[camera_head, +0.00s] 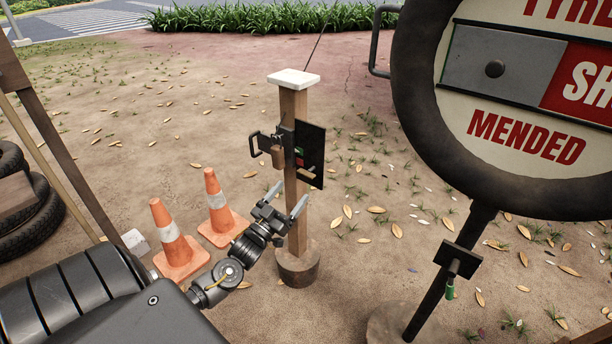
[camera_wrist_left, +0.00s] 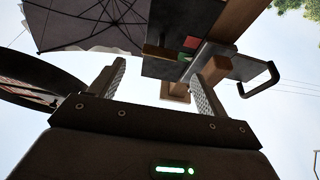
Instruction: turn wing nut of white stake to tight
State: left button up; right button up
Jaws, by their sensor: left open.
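The white stake (camera_head: 292,80) is an upright wooden post with a white cap, set in a round base. A dark plate (camera_head: 311,150) is fixed to it, with small red and green marks and a wooden piece. The plate also shows in the left wrist view (camera_wrist_left: 168,68), seen from below. A black handle (camera_head: 255,145) sticks out at the left. I cannot tell for sure which part is the wing nut. My left gripper (camera_head: 287,199) is open and empty, below the plate and near the post; its fingers point up in the wrist view (camera_wrist_left: 158,78). My right gripper is not in view.
Two orange cones (camera_head: 175,240) stand left of the post. A round tyre sign (camera_head: 527,140) on a dark stand (camera_head: 436,283) is at the right. Tyres (camera_head: 35,215) lie at the far left. Leafy bare ground is open behind the post.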

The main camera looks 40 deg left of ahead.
aim_at(306, 173)
pick_arm(q)
jog(key=shift+x, duration=4.35)
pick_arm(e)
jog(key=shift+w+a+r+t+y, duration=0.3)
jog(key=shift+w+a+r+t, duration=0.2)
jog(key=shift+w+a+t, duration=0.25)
pick_arm(q)
jog(key=shift+f, duration=0.1)
jog(key=shift+c, duration=0.5)
jog(key=c, duration=0.9)
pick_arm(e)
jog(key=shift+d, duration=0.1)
